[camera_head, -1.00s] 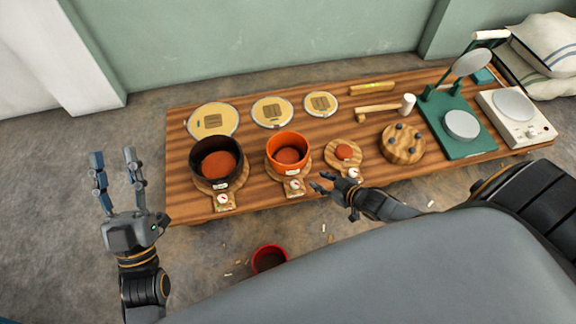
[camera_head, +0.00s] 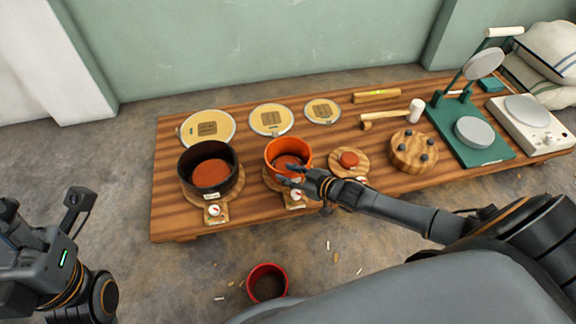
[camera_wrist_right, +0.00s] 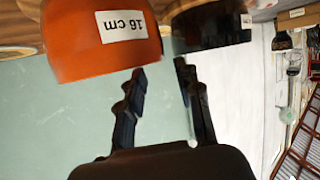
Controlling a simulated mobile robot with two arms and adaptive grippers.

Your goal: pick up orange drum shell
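The orange drum shell (camera_head: 288,147) stands open end up on a round wooden base on the table, with a reddish-brown disc inside. My right gripper (camera_head: 286,174) is at its front side, fingers pointing left in the head view. In the right wrist view the picture is turned over; the orange shell (camera_wrist_right: 95,45) shows a "16 cm" label. The right fingers (camera_wrist_right: 163,78) are apart with nothing between them, close to the shell. Whether they touch it I cannot tell. My left gripper (camera_head: 42,210) is at the left edge, off the table, partly cut off, with its fingers apart.
A black drum shell (camera_head: 186,165) stands left of the orange one. Behind are several yellow discs (camera_head: 207,128). To the right are a small wooden base (camera_head: 366,168), a mallet (camera_head: 414,110) and a green press (camera_head: 490,150). A red bucket (camera_head: 267,283) stands on the floor.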

